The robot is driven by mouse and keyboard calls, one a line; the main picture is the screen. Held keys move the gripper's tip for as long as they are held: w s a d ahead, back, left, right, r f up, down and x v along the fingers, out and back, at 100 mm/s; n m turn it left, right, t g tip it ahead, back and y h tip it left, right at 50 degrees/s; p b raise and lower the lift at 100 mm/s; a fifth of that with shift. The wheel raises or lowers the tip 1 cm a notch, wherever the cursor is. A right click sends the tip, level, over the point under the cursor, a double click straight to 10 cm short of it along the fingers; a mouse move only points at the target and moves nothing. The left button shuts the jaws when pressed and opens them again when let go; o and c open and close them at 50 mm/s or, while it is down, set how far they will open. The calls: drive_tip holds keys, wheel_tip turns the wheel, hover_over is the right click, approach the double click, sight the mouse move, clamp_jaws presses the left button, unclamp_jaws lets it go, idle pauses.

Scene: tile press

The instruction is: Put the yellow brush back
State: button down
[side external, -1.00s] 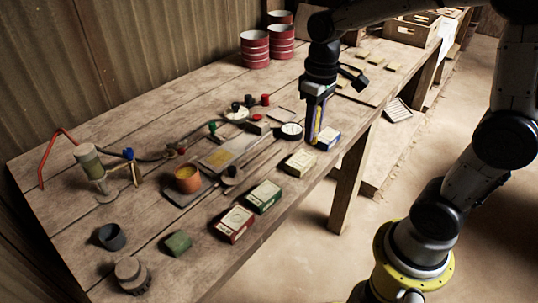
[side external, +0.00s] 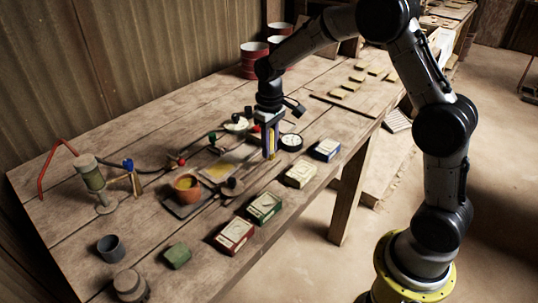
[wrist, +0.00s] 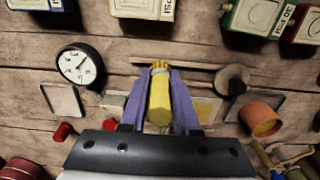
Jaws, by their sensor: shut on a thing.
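The yellow brush (wrist: 159,96) is a stubby yellow shape between the two purple-blue fingers of my gripper (wrist: 160,92). My gripper is shut on it. In the side view my gripper (side external: 270,156) points straight down over the middle of the bench, and a strip of the yellow brush (side external: 271,140) shows between its fingers. I cannot tell whether the brush's lower end touches the bench. An orange pot (side external: 187,186) with yellow contents stands to the left of my gripper, apart from it. It also shows in the wrist view (wrist: 262,112).
A round gauge (side external: 291,142) is close to the right of my gripper. A plate with a yellow patch (side external: 222,170) lies to the left. Blue (side external: 326,149), cream (side external: 299,175), green (side external: 264,207) and red (side external: 234,235) boxes line the front edge. Red cans (side external: 254,61) stand behind.

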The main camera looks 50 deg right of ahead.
drive_tip(key=shift+w+f, duration=0.2)
drive_tip(key=shift+f, duration=1.5)
drive_tip(key=shift+f, duration=0.2)
drive_tip(key=c, duration=0.7)
unclamp_jaws()
drive_tip(key=shift+o, duration=0.2)
drive_tip(key=shift+r, duration=0.1)
